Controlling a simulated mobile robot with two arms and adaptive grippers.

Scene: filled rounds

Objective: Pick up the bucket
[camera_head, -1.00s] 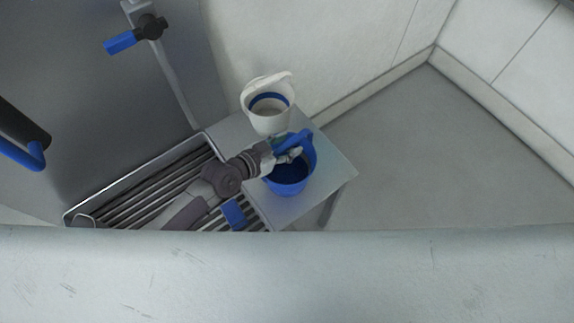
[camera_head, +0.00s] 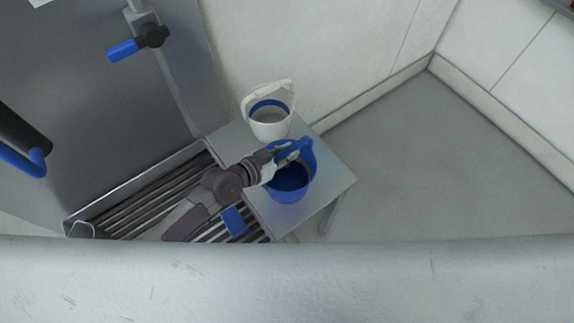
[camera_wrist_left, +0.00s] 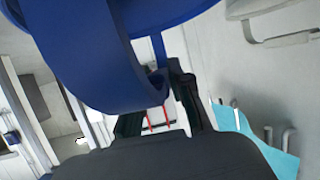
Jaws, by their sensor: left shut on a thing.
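A blue bucket (camera_head: 290,183) with a raised blue handle is over the small metal table (camera_head: 331,180) in the head view. My left gripper (camera_head: 285,158) is at the handle, shut on it. In the left wrist view the blue bucket (camera_wrist_left: 90,50) fills the upper left, with its handle curving down to the dark fingers of my left gripper (camera_wrist_left: 158,120). I cannot tell whether the bucket's base touches the table. My right gripper is not in view.
A white bucket (camera_head: 270,122) with a blue inner band stands just behind the blue one. A slatted metal grate (camera_head: 150,195) lies to the left. A grey panel with a blue-handled valve (camera_head: 123,50) is at upper left. Open floor (camera_head: 430,170) lies to the right.

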